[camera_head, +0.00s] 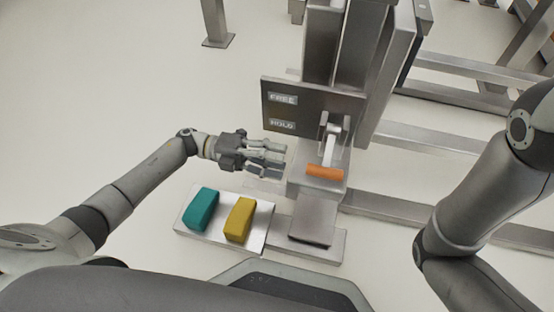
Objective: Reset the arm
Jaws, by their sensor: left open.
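My left arm (140,183) reaches in from the left. Its gripper (284,160) is open and empty, with the fingers pointing right, a little left of the orange handle (324,171). The handle sits at the lower end of a metal lever (331,145). Behind it stands a dark panel (310,97) marked FREE above and HOLD below. My right arm (470,200) shows at the right edge; its gripper is out of view.
A light tray (222,242) holds a teal block (202,209) and a yellow block (240,219). A metal pedal-like plate (313,221) is right of the tray. Metal rails (440,137) run off to the right. The floor at left is clear.

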